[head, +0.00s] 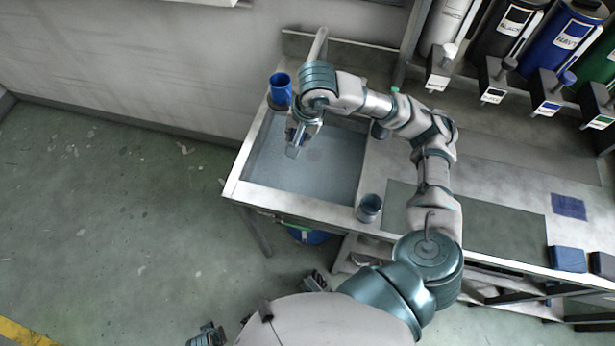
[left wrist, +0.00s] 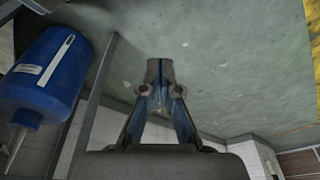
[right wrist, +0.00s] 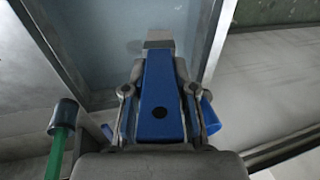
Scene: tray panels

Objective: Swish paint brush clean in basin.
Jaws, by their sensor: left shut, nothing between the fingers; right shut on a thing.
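The basin (head: 232,190) is set into the left end of the metal bench and holds grey-blue water. My right gripper (head: 301,133) is over the basin, shut on the paint brush (right wrist: 160,95). The brush has a flat blue handle with a dark hole; its grey far end (right wrist: 158,38) points away from the gripper, over the water. In the head view the brush (head: 293,151) points down. I cannot tell whether its tip touches the water. My left gripper (left wrist: 160,72) is shut and empty, away from the basin, above the floor.
A blue cup (head: 280,90) stands at the basin's back left corner. A grey cup (head: 369,208) stands by its front right corner. Paint dispensers (head: 570,40) line the back right. A blue drum (left wrist: 48,75) is under the bench. A dark mat (head: 490,215) lies on the bench.

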